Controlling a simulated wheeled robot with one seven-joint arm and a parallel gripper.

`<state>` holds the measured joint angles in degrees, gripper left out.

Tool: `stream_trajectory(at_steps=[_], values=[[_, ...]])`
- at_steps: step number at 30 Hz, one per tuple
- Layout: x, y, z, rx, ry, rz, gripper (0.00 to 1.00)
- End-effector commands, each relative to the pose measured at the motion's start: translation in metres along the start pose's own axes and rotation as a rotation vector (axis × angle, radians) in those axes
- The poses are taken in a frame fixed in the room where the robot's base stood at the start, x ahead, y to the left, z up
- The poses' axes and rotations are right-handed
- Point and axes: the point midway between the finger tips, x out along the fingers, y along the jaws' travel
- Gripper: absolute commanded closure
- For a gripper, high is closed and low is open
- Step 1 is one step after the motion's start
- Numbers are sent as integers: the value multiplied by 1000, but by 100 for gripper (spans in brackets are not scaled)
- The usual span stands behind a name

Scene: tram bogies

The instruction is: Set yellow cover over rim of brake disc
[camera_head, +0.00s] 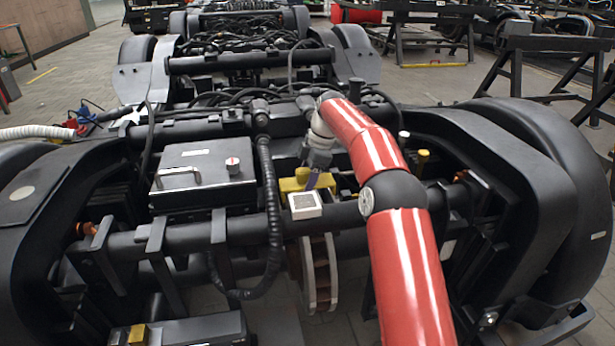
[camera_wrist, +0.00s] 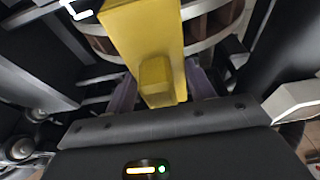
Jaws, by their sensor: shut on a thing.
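The yellow cover (camera_head: 297,184) is held upright-knob side toward my gripper, above and behind the brake disc in the head view. In the wrist view the cover (camera_wrist: 143,30) fills the top middle, with its knob between my purple fingers. The brake disc (camera_head: 320,275), a grey vented ring with brown gaps, stands below. Its rim (camera_wrist: 215,30) shows on both sides of the cover in the wrist view. I cannot tell whether cover and rim touch.
A white box (camera_head: 305,205) sits close in front of the cover, and shows at right in the wrist view (camera_wrist: 295,100). Black wheel housings (camera_head: 500,180) flank the frame.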

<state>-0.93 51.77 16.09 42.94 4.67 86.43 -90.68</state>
Motion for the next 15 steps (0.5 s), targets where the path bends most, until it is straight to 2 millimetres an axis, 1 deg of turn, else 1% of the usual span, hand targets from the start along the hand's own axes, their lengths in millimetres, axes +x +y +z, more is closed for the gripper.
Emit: stream_trajectory(at_steps=[15], values=[[13,0,4,0,0,0,72]])
